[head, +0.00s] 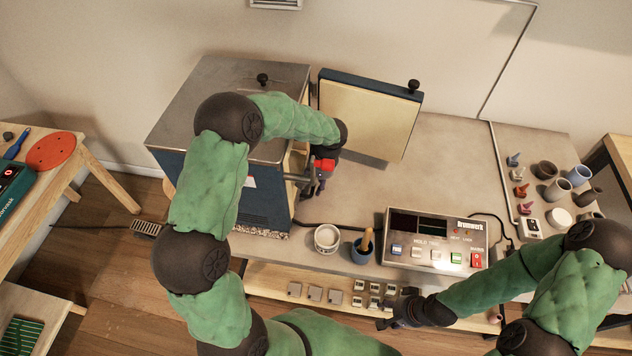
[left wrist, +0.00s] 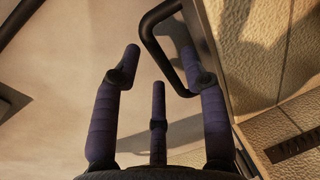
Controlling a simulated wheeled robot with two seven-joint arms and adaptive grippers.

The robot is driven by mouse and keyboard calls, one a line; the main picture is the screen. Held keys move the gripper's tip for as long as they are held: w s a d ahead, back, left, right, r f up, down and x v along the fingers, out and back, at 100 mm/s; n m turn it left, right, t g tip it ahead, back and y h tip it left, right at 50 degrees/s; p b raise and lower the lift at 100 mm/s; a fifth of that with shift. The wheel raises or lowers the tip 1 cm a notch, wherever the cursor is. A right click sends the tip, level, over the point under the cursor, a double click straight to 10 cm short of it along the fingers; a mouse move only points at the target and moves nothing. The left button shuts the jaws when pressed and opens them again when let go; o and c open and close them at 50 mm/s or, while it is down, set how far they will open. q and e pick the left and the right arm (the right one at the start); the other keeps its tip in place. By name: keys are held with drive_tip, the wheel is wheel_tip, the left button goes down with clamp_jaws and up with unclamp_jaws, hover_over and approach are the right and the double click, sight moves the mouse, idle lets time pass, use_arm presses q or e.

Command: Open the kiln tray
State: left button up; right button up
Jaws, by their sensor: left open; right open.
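The kiln (head: 225,95) is a blue box with a grey metal top, at the left of the table. Its cream-faced door (head: 365,115) stands open to the right. My left gripper (head: 316,188) is open at the kiln's front opening. The left wrist view shows its spread purple fingers (left wrist: 155,65) and a black bar handle (left wrist: 150,38) on a dark metal edge. The right-hand finger overlaps the handle; I cannot tell whether they touch. The tray's body is hidden by my arm in the head view. My right gripper (head: 390,318) is open and empty near the front shelf.
A white bowl (head: 327,238) and a blue cup with a wooden tool (head: 362,248) stand before the kiln. A control box (head: 435,240) is right of them. Small pots (head: 560,188) crowd the table's right end. The table between door and control box is clear.

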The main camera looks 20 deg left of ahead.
use_arm(q)
clamp_jaws()
drive_tip(key=w+d, duration=0.1)
drive_tip(key=d, duration=0.5)
drive_tip(key=w+d+b, duration=0.1)
drive_tip(key=w+d, duration=0.1)
drive_tip(key=d, duration=0.4)
drive_tip(key=w+d+b, duration=0.1)
drive_tip(key=d, duration=0.5)
drive_tip(key=shift+w, duration=0.35)
drive_tip(key=shift+a, duration=0.1)
unclamp_jaws()
